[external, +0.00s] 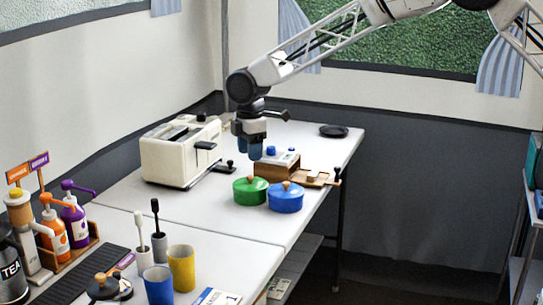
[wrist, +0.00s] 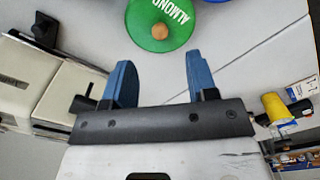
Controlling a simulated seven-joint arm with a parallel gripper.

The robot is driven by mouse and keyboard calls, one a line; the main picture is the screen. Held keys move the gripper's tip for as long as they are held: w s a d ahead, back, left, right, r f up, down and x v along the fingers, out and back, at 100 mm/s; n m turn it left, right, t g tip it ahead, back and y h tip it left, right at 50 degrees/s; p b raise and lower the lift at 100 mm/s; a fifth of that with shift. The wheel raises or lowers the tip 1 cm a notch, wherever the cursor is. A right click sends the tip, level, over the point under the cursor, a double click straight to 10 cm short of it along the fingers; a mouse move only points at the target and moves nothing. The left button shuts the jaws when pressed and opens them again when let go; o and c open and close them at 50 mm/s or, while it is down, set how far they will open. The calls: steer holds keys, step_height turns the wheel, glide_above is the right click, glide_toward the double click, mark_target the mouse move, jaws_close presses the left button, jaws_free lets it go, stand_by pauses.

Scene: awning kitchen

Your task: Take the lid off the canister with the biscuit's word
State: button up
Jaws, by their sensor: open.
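A green canister (external: 250,191) with a tan knob and a blue canister (external: 285,199) with a tan knob stand side by side on the far table. In the wrist view, the green canister's top (wrist: 150,32) carries the word ALMOND in white. Only a sliver of the blue one shows at the top edge, with no readable word. Both lids appear to be on. My gripper (external: 252,150) hangs above and behind the green canister, with open, empty blue fingers. In the wrist view my gripper (wrist: 158,78) is apart from the green knob. I cannot make out a biscuit.
A cream toaster (external: 181,150) stands left of my gripper. A wooden box with a blue-knobbed device (external: 277,166) is close behind the canisters. Blue and yellow cups (external: 181,268), brushes and pump bottles crowd the near table. A black dish (external: 334,131) lies at the back.

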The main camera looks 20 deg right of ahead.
mark_target(250, 181)
steer(key=shift+f, duration=1.2)
steer(key=shift+f, duration=2.6)
steer(key=shift+c, duration=0.3)
jaws_close()
